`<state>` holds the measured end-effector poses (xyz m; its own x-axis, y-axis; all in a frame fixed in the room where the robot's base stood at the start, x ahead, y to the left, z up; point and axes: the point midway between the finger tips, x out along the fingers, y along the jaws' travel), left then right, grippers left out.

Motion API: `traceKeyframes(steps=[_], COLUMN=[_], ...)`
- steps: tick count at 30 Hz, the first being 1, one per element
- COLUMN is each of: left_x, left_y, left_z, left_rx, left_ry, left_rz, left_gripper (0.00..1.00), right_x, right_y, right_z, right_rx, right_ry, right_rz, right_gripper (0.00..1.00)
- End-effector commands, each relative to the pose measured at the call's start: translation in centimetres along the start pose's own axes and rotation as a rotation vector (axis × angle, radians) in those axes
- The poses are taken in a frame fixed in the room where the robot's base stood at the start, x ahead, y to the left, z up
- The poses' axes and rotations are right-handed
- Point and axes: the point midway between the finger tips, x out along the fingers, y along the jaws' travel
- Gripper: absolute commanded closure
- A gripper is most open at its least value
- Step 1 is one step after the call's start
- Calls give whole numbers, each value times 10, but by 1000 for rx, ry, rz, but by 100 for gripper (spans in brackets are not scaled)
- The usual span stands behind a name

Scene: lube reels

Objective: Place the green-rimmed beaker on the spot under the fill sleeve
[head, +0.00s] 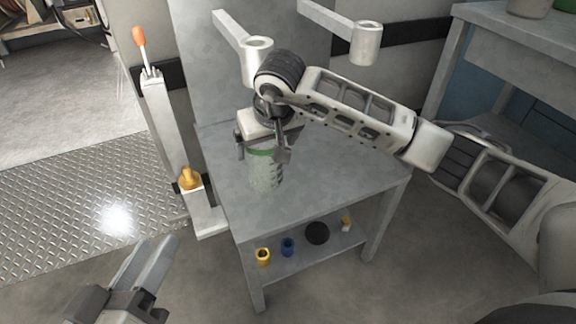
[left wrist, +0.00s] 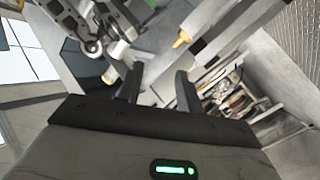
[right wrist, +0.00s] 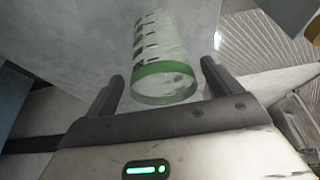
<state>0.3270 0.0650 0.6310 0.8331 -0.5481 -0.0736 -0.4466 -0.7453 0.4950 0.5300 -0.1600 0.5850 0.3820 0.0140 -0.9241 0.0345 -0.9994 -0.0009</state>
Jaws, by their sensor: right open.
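The green-rimmed beaker (head: 266,174) is a clear, marked vessel upright on the grey table (head: 330,182), its green rim at the top. It also shows in the right wrist view (right wrist: 160,45), rim toward the camera and between the fingertips. My right gripper (head: 262,152) is open at the beaker's rim, one finger on either side, with a visible gap. Two white fill sleeves hang on arms from the wall, one at left (head: 256,58) behind my right wrist and one at right (head: 365,46). My left gripper (head: 150,262) is open and empty, low at left, away from the table.
A lever post with an orange handle (head: 139,36) and a yellow fitting (head: 190,178) stand left of the table. The table's right part is clear.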

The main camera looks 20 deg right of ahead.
Motion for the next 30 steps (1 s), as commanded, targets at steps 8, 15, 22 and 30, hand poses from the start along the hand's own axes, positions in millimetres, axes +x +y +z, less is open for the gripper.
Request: traceKeyframes(steps=[8,15,22,30], left_x=[-1,-2,-2,-2], left_y=[-3,-6,-7,-8], left_z=[0,2,3,4], left_rx=[61,91,100,102], left_ry=[-44,-63,-69,-70], left_rz=[-41,-60,-67,-68], left_gripper=[64,64,64,64], right_x=[-41,-58,-65,-65], right_y=[1,0,0,0], right_z=[46,91,110,111], right_rx=[-5,-3,-1,0], right_ry=[2,0,1,1], right_rz=[2,0,0,1], right_gripper=[10,10,10,10])
